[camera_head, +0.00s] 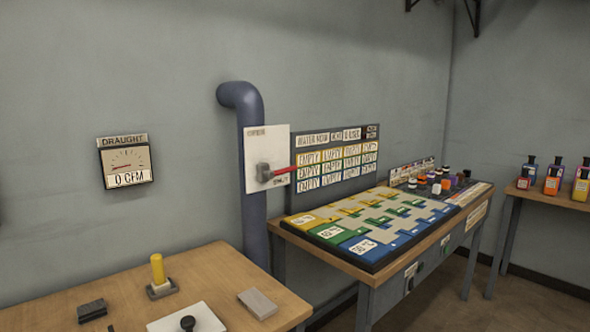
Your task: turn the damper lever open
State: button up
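The damper lever (281,171) is a red handle on a grey hub (264,172), mounted on a white plate (267,150) on the blue-grey pipe (254,215). The handle points right and slightly up, close to horizontal. Small lettering shows at the plate's top left and below the handle's end, too small to read surely. A draught gauge (126,161) on the wall at left reads 0 CFM. My gripper is not in this view.
A wooden table (215,270) at front left bears a yellow-handled tool (158,270), blocks and a white plate with a black knob (188,322). A second table (365,272) with coloured trays stands right of the pipe. A shelf (560,195) with bottles is far right.

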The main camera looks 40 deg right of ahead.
aim_at(270, 175)
jog(key=l, duration=3.85)
jog(key=i, duration=1)
